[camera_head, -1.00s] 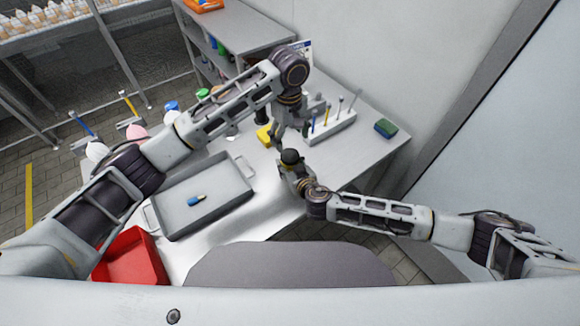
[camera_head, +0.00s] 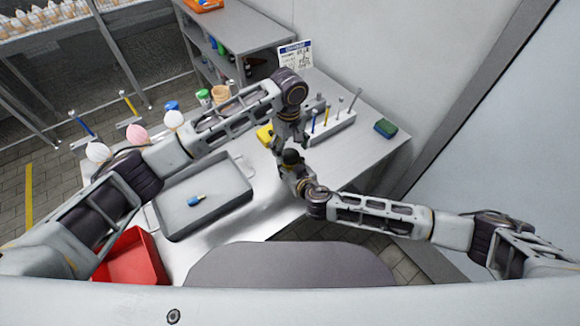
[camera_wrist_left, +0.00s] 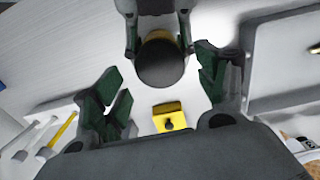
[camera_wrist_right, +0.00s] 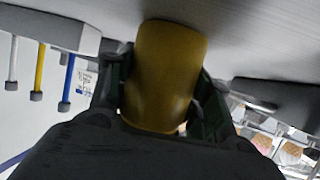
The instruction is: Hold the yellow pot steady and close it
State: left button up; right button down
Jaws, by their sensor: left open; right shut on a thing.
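The yellow pot shows in the right wrist view (camera_wrist_right: 168,75), between the fingers of my right gripper (camera_head: 297,172), which is shut on it. In the left wrist view a dark round lid (camera_wrist_left: 161,68) covers most of the pot's top, with some yellow showing past its edge. The lid also shows in the head view (camera_head: 290,156). I cannot tell whether it is fully seated. My left gripper (camera_wrist_left: 158,78) is open, its fingers on either side of the lid and apart from it. In the head view it is just above the lid.
A yellow block with a black knob (camera_wrist_left: 169,117) stands on the table behind the pot. A rack with upright tools (camera_head: 330,124) and a green-blue sponge (camera_head: 385,128) are to the right. A grey tray (camera_head: 180,220) and red bin (camera_head: 130,262) are left.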

aim_at(290, 165)
pick_arm(q)
jog(key=shift+f, duration=1.4)
jog(key=c, duration=1.1)
jog(key=shift+m, duration=1.7)
jog(key=o, duration=1.1)
jog(key=shift+o, duration=0.2)
jog(key=shift+r, duration=0.1)
